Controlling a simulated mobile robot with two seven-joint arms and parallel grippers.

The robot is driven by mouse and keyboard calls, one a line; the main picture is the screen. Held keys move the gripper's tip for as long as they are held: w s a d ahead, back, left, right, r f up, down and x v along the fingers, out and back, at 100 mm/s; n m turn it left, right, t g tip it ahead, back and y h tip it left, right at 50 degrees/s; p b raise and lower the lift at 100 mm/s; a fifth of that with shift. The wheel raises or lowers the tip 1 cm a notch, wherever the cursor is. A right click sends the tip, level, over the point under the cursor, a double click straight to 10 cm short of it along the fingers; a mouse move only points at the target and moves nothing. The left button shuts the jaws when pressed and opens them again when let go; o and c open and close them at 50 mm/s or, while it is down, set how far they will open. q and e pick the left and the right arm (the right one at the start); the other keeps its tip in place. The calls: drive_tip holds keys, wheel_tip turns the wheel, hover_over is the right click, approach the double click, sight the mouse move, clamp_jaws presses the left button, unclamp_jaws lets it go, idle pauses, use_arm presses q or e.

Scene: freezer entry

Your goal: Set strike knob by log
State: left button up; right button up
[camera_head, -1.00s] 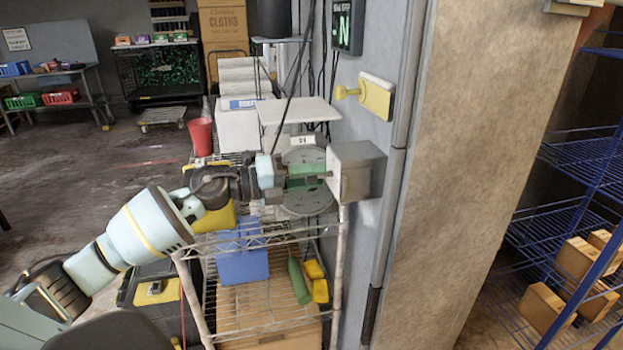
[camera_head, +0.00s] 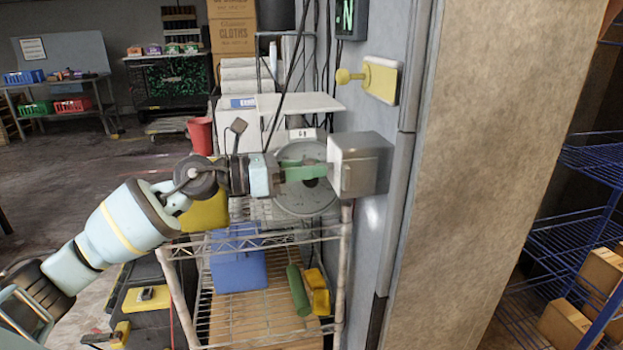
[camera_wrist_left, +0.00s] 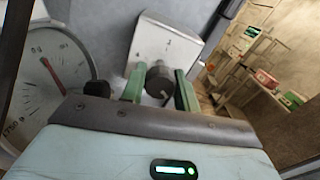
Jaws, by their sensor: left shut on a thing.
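A grey metal box (camera_head: 360,165) is fixed to the wall edge right of centre in the head view. In the left wrist view its pale front plate (camera_wrist_left: 165,45) carries a dark round knob (camera_wrist_left: 160,80) with small marks around it. My left gripper (camera_head: 322,171) reaches the box's left face from the left. In the wrist view its green fingers (camera_wrist_left: 158,88) lie on both sides of the knob, shut on it. The fingers partly hide the knob, and its pointer setting cannot be read. I cannot identify a log for certain. My right gripper is not in view.
A round dial (camera_head: 305,200) is behind my gripper, with a small white card (camera_head: 302,134) above it. A wire rack (camera_head: 250,235) stands below my gripper. A yellow plate with a round knob (camera_head: 380,80) is on the wall above the box. Blue shelves (camera_head: 590,180) stand right.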

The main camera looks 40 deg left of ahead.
use_arm(q)
drive_tip(key=m+b, duration=0.1)
drive_tip(key=m, duration=0.1)
drive_tip(key=m+b, duration=0.1)
drive_tip(key=b, duration=0.1)
drive_tip(key=shift+f+m, duration=0.2)
drive_tip(key=shift+m, duration=0.2)
drive_tip(key=m+b, duration=0.2)
drive_tip(key=shift+m, duration=0.3)
drive_tip(key=m+b, duration=0.2)
drive_tip(key=shift+r+m, duration=0.1)
drive_tip(key=shift+m, duration=0.3)
drive_tip(key=shift+r+m+b, duration=0.1)
drive_tip(key=shift+m+b, duration=0.5)
drive_tip(key=shift+m, duration=0.2)
drive_tip(key=o, duration=1)
drive_tip(key=shift+c, duration=0.2)
drive_tip(key=shift+a, duration=0.1)
